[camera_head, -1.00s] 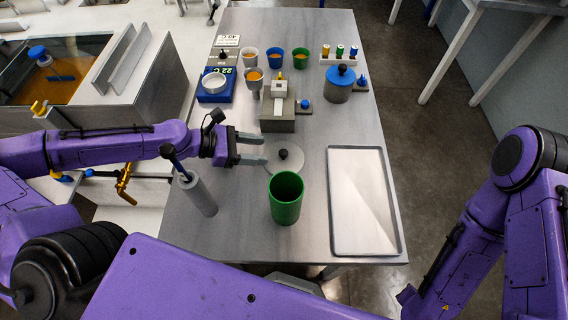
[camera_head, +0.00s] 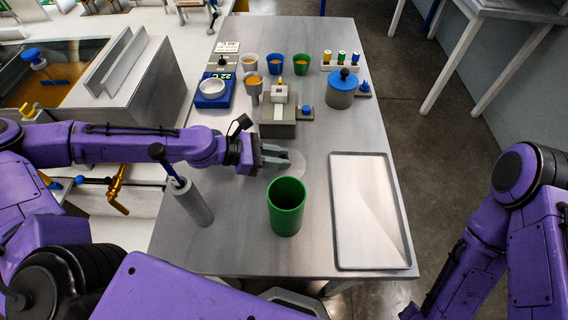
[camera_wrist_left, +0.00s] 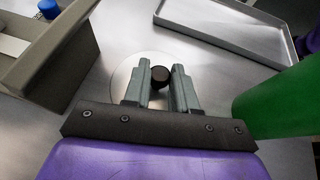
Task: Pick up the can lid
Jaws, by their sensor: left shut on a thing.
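The can lid (camera_head: 298,166) is a pale grey round disc behind the green can (camera_head: 286,208); it looks flat on the table, though I cannot tell if it is slightly raised. Its black knob (camera_wrist_left: 160,76) shows in the left wrist view between my finger tips, with the disc (camera_wrist_left: 122,76) beneath. My left gripper (camera_head: 284,158) is shut on this knob and covers it in the head view. The can stands upright and open-topped; it also shows at the right of the left wrist view (camera_wrist_left: 285,103). My right arm is at the right, its gripper out of view.
An empty grey tray (camera_head: 345,262) lies to the right. A grey cylinder with a blue-handled tool (camera_head: 192,203) stands left of the can, below my left forearm. Behind are a grey block fixture (camera_head: 277,128), a blue scale (camera_head: 215,98), several cups and a blue-lidded pot (camera_head: 341,94).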

